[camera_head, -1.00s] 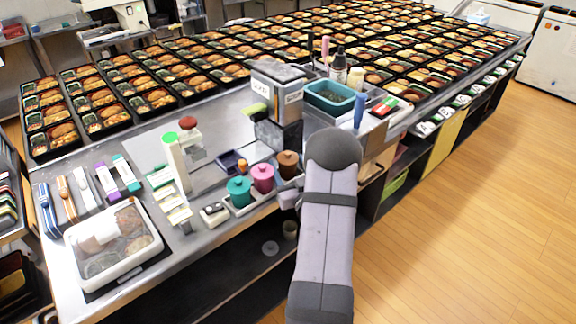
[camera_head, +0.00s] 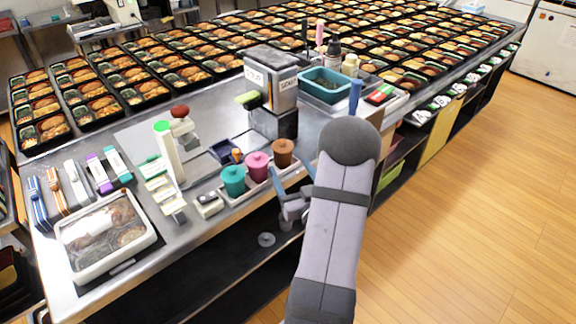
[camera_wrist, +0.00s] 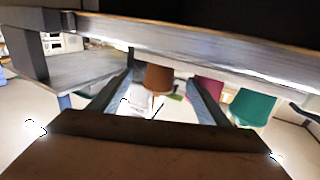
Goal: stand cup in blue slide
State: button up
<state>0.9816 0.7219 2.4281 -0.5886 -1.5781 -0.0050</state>
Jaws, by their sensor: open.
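The wrist view shows the brown cup (camera_wrist: 158,78), pink cup (camera_wrist: 208,90) and teal cup (camera_wrist: 252,107). My gripper (camera_head: 290,206) is open, at the counter's front edge, just in front of and below the brown cup. In the wrist view its two fingers (camera_wrist: 155,100) are spread, with the brown cup beyond the gap. A small dark blue holder (camera_head: 224,151) sits behind the cups; I cannot tell if it is the slide.
The counter edge (camera_wrist: 200,45) crosses the wrist view close to my fingers. A grey dispenser (camera_head: 272,95), a white stand (camera_head: 164,150) and a teal bin (camera_head: 325,85) stand behind the cups. A lidded food tray (camera_head: 105,232) is at left. Open floor lies right.

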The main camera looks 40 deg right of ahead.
notch_tip(320, 180, up, 11)
jog(key=g+h+p, duration=0.2)
jog(key=g+p, duration=0.1)
jog(key=p, duration=0.6)
send_over(282, 143)
jog(key=s+d, duration=0.2)
jog(key=shift+w+d+r, duration=0.15)
jog(key=shift+w+r, duration=0.05)
jog(key=f+g+p, duration=0.1)
jog(key=f+m+g+y+p, duration=0.1)
jog(key=p, duration=0.1)
jog(key=w+a+f+g+y+p, duration=0.1)
jog(key=g+p, duration=0.1)
jog(key=shift+f+m, duration=0.2)
jog(key=shift+m, duration=0.2)
jog(key=shift+s+a+f+m+g+y+p, duration=0.15)
jog(key=shift+a+f+m+g+y+p, duration=0.1)
jog(key=shift+a+f+g+y+p, duration=0.25)
jog(key=shift+s+a+f+m+g+y+p, duration=0.1)
jog(key=shift+a+f+m+g+y+p, duration=0.2)
jog(key=shift+a+g+p, duration=0.35)
jog(key=shift+d, duration=0.1)
jog(key=shift+p+x, duration=0.4)
jog(key=shift+x, duration=0.65)
